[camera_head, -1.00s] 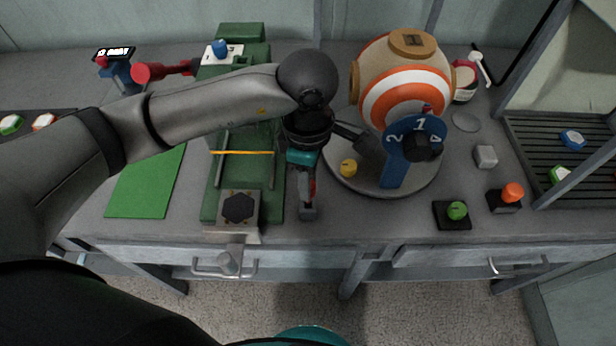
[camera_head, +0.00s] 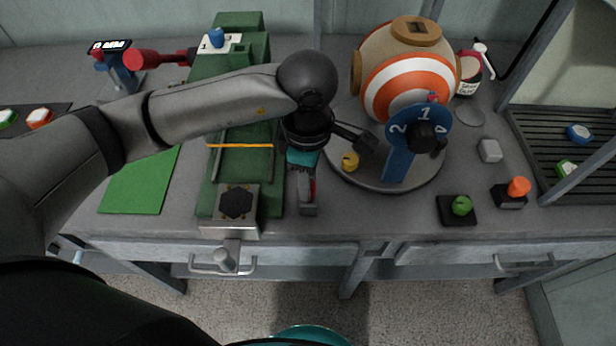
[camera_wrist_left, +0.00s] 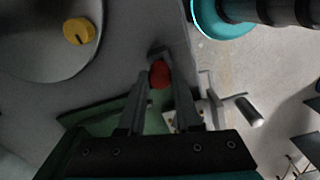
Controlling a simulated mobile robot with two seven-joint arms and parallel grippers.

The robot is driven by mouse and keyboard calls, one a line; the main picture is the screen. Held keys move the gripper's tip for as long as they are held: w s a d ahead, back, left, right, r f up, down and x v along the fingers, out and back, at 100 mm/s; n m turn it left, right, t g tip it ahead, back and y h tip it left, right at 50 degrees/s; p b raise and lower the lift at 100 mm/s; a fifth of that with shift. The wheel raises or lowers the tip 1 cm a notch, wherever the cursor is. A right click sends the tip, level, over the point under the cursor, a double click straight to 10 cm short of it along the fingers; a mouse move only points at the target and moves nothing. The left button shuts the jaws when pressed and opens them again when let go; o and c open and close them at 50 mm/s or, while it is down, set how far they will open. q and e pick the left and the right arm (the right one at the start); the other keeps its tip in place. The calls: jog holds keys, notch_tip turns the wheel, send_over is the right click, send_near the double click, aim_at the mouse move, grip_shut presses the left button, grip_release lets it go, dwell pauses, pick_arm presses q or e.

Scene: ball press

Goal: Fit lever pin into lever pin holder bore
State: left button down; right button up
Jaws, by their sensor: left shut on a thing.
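My left gripper (camera_head: 308,206) points down over the bench's front part, just right of the green press (camera_head: 230,185). It is shut on a small red piece, which I take for the lever pin (camera_wrist_left: 160,73). The red piece shows between the fingertips in the left wrist view; the fingers hide much of it. At the front end of the press is a metal block (camera_head: 250,226) with a dark hexagonal plate, and a metal lever (camera_head: 229,256) hangs in front. I cannot make out the lever pin holder's bore. My right gripper is not in view.
A round base with an orange-striped ball (camera_head: 410,78), a blue numbered dial plate (camera_head: 398,165) and a yellow knob (camera_head: 350,161) stands close right of my gripper. Green (camera_head: 461,205) and orange (camera_head: 518,187) buttons sit farther right. A green mat (camera_head: 135,195) lies left.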

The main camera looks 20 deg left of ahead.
pick_arm(q)
jog(key=shift+f+b, duration=1.1)
jog(key=shift+f, duration=0.1)
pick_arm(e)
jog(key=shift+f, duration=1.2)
pick_arm(q)
jog(key=c, duration=0.5)
grip_release()
jog(key=shift+r, duration=0.4)
notch_tip(320, 180, up, 8)
jog(key=shift+w+r+p, duration=0.1)
jog(key=shift+r+p, duration=0.1)
jog(key=shift+p, duration=0.75)
notch_tip(320, 180, up, 6)
jog(key=shift+r+p, duration=0.1)
jog(key=shift+p, duration=0.35)
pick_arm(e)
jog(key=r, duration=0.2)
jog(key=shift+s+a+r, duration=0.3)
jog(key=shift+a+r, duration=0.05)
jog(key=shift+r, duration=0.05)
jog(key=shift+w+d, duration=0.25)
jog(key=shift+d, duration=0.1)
